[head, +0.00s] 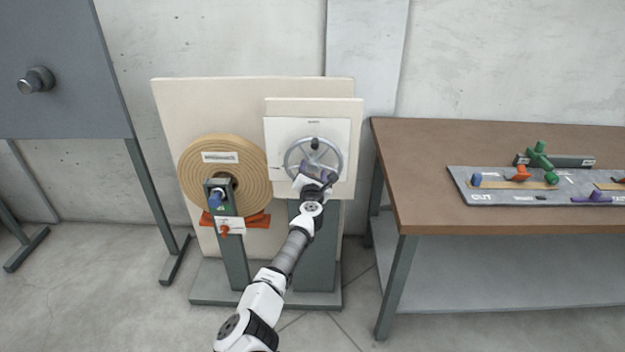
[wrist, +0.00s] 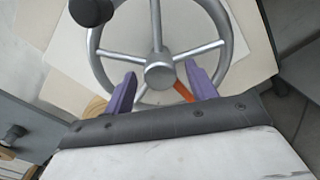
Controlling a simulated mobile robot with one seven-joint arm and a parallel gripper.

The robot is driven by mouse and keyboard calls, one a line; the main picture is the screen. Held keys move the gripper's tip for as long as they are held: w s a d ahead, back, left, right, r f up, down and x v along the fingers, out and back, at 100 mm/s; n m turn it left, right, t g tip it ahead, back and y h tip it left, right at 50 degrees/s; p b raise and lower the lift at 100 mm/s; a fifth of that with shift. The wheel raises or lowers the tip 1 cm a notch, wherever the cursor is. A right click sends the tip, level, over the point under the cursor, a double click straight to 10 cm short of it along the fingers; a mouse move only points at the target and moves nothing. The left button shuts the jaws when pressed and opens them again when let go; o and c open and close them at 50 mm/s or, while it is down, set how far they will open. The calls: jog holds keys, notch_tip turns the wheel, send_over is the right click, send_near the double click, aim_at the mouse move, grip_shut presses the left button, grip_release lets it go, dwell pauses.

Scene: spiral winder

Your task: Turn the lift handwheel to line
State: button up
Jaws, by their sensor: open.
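The lift handwheel (head: 289,161) is a grey spoked wheel on a white plate (head: 336,132) on the winder, with a dark knob (head: 314,143) near its top. In the wrist view the wheel's hub (wrist: 160,75) and several spokes show, with the dark knob (wrist: 90,11) at the upper left. An orange mark (wrist: 183,91) shows behind the lower part of the wheel. My gripper (wrist: 162,80) is open, its purple fingers apart on either side below the hub.
A tan coiled roll (head: 200,180) stands left of the wheel, with a blue knob (head: 215,199) and a red knob (head: 224,230) on a post before it. A brown workbench (head: 420,170) with a grey tool board (head: 465,190) stands at the right. Floor is clear at front left.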

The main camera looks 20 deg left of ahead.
jog(key=p+v, duration=0.1)
jog(key=v, duration=1.2)
jog(key=shift+s, duration=0.3)
jog(key=shift+c, duration=0.5)
